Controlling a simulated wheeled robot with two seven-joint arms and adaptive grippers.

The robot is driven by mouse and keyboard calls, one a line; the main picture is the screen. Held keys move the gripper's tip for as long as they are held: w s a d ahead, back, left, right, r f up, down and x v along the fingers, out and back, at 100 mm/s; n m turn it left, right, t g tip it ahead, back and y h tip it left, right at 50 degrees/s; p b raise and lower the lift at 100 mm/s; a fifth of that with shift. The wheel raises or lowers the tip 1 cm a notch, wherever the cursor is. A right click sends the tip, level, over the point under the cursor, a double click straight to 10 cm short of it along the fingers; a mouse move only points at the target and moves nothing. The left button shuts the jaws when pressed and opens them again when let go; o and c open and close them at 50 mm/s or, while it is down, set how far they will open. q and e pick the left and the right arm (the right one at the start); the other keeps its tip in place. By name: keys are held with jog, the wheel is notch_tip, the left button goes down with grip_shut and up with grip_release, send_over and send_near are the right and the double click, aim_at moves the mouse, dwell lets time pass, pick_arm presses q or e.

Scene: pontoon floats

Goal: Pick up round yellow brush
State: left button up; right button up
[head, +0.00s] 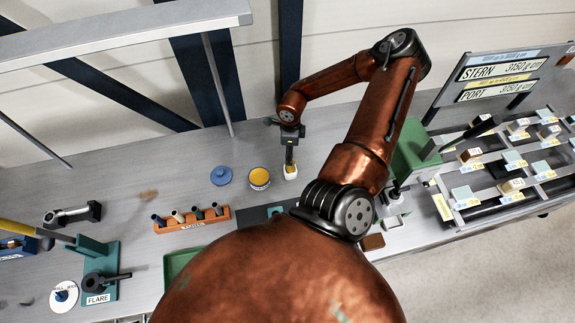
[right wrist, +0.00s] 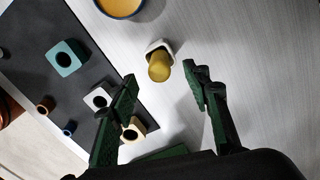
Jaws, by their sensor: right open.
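The round yellow brush (right wrist: 159,68) shows a rounded yellow end on a small white angular piece (right wrist: 158,48). In the head view the brush (head: 290,167) is a small yellow and white thing on the grey bench, largely under my gripper. My right gripper (head: 290,154) points down just above it. In the right wrist view my right gripper (right wrist: 161,75) is open and empty, and the brush appears between and beyond the two fingertips. Contact with the brush cannot be made out. My left gripper is not in view.
A tin of yellow stuff (head: 260,178) stands close left of the brush, with a blue lid (head: 221,176) beyond it. A dark mat (right wrist: 85,75) with several small blocks lies nearby. An orange rack (head: 192,219) stands left. Clear bench (right wrist: 245,50) lies right of the brush in the wrist view.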

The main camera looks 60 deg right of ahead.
aim_at(290, 168)
jog(key=shift+s+d+f, duration=0.2)
jog(key=shift+f, duration=0.15)
notch_tip(290, 168, down, 2)
jog(key=shift+a+f+b, duration=0.1)
jog(key=shift+f+b, duration=0.1)
jog(key=shift+b, duration=0.9)
jog(key=f+b, duration=0.2)
jog(key=f, duration=0.2)
jog(key=shift+a, duration=0.2)
jog(key=shift+f, duration=0.4)
jog(key=shift+c, duration=0.4)
jog(key=c, duration=1.1)
jog(key=shift+o, duration=0.2)
